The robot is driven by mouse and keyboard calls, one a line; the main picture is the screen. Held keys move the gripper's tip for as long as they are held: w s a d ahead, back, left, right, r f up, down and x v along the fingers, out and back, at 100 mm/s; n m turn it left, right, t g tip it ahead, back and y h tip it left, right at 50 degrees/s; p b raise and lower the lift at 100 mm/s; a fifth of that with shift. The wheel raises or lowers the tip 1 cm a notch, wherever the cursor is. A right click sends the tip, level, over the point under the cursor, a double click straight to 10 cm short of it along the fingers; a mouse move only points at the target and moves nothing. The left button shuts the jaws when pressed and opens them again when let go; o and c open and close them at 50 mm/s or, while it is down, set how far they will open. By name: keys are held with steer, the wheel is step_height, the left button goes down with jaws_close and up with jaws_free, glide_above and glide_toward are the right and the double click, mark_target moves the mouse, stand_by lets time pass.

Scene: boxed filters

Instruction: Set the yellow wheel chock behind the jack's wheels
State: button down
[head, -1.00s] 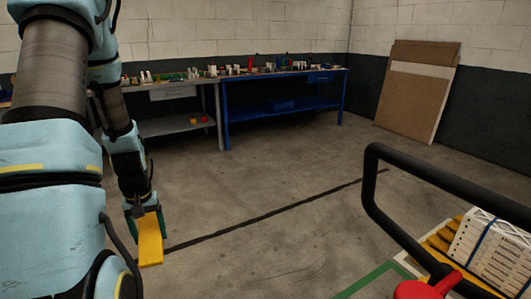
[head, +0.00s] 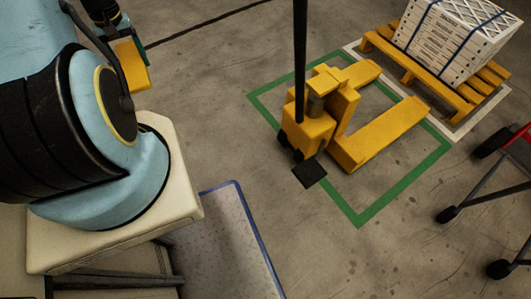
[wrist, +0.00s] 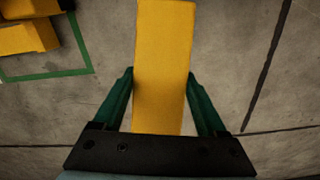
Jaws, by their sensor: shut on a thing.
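The yellow wheel chock (head: 131,65) is a long yellow block held in my gripper at the upper left of the head view. In the wrist view the chock (wrist: 163,50) stands between the green fingers of my gripper (wrist: 162,82), which is shut on it. The yellow pallet jack (head: 312,128) stands inside a green floor outline, with its black handle upright. Its dark wheels (head: 290,146) show at its lower left, beside a small black plate (head: 309,173). The chock is in the air, left of the jack and well apart from it. Yellow parts (wrist: 25,35) show at the wrist view's upper left.
A green outline (head: 358,216) surrounds the jack. A yellow pallet (head: 418,68) with strapped white boxes (head: 458,38) stands at upper right. A red and black cart (head: 485,180) is at the right edge. A blue-edged pale panel (head: 225,240) is at the bottom. Floor left of the jack is clear.

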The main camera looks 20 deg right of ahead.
steer(key=w+d+f+n+b, duration=0.1)
steer(key=w+d+f+b, duration=0.1)
steer(key=f+b, duration=0.75)
steer(key=w+d+f+n+b, duration=0.1)
steer(key=d+f+b, duration=0.1)
steer(key=f+b, duration=0.75)
steer(key=w+d+f+n+b, duration=0.1)
steer(key=w+d+f+b, duration=0.1)
steer(key=f+b, duration=0.75)
steer(key=s+d+f+n+b, duration=0.1)
steer(key=s+d+f+n, duration=0.45)
steer(key=d, duration=0.35)
steer(key=s+d+f+n+b, duration=0.2)
steer(key=s+d+f+n, duration=0.3)
steer(key=d, duration=0.5)
steer(key=s+d+f+n+b, duration=0.1)
steer(key=s+d+f+n, duration=0.3)
steer(key=d+f+n, duration=0.4)
steer(key=shift+m, duration=0.75)
steer(key=f+b, duration=0.3)
steer(key=f, duration=0.2)
steer(key=f+b, duration=0.3)
steer(key=f, duration=0.3)
steer(key=d+f+b, duration=0.1)
steer(key=f+b, duration=0.2)
steer(key=f, duration=0.2)
steer(key=shift+f, duration=0.2)
steer(key=shift+f+b, duration=0.15)
steer(key=shift+b, duration=0.15)
jaws_free()
